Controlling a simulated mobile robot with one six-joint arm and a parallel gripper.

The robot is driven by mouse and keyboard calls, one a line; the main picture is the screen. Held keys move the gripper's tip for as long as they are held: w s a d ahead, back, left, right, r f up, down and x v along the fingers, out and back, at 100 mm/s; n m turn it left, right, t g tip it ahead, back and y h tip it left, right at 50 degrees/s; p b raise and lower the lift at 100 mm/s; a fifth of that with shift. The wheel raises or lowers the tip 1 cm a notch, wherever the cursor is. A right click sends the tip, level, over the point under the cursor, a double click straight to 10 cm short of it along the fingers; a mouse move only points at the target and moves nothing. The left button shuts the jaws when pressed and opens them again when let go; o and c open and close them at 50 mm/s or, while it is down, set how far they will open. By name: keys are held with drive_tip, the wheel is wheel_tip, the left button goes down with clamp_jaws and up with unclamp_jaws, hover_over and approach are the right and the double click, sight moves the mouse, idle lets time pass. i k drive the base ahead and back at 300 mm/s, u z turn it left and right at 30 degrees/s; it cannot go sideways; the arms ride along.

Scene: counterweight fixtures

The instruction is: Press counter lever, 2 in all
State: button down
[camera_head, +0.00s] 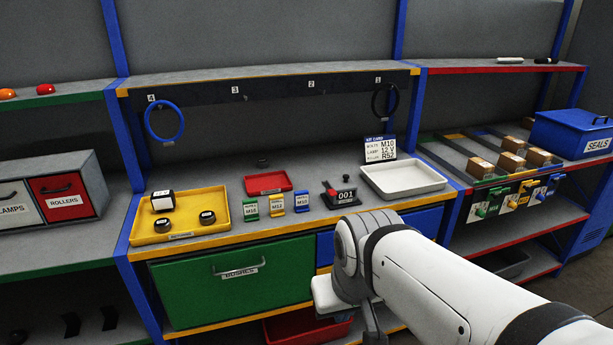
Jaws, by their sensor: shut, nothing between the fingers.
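The counter (346,197) is a small dark device on the workbench, just left of the white tray. Its display reads 001. A red part (327,186) shows at its left, and a small black knob stands up behind the display. I cannot tell which of these is the lever. My arm reaches in from the lower right, and its bent joint is in front of the bench, below the counter in the picture. My gripper's fingers cannot be made out. Nothing of mine is seen touching the counter.
The white tray (436,187) and kit card (380,149) are right of the counter. Small M-labelled holders (276,204), a red tray (249,187) and a yellow tray (144,238) are left. A shelf edge (222,77) with hanging rings overhangs the bench back.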

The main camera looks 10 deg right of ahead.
sight(332, 193)
drive_tip(key=i, duration=0.85)
drive_tip(key=u, duration=0.05)
